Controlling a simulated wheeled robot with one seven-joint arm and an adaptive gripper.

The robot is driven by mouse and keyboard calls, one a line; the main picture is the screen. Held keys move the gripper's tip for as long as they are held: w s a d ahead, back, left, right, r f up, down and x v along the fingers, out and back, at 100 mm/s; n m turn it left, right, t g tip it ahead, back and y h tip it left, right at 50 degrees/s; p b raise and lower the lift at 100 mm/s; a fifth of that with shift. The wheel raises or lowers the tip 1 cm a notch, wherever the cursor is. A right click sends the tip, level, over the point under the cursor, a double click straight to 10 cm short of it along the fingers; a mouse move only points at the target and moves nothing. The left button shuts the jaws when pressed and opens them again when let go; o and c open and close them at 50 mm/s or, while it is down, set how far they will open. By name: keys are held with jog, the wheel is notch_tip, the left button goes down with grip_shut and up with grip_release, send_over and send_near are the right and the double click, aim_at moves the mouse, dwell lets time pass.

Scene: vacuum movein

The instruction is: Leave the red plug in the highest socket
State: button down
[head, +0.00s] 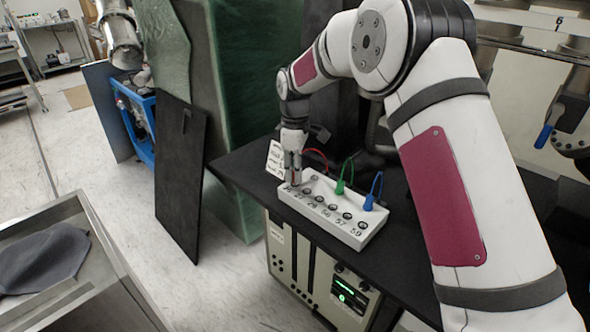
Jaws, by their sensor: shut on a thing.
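A white socket box (372,234) sits on the black bench top. Its front row of round sockets has printed numbers that seem to rise from the twenties at the left to 59 at the right end (362,225). My gripper (294,177) points down over the left end of the box, shut on the red plug. The plug is mostly hidden by the fingers; its red cable (317,153) arcs away behind. I cannot tell whether the plug touches a socket. A green plug (340,187) and a blue plug (368,203) stand upright along the back of the box.
A small white label card (275,160) stands left of my gripper. A cream instrument with a green display (346,292) is below the bench top. My arm covers the right side. The front sockets right of my gripper look empty.

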jog(key=shift+f, duration=0.55)
jog(key=c, duration=1.5)
grip_release()
jog(key=shift+o, duration=0.2)
notch_tip(320, 180, up, 12)
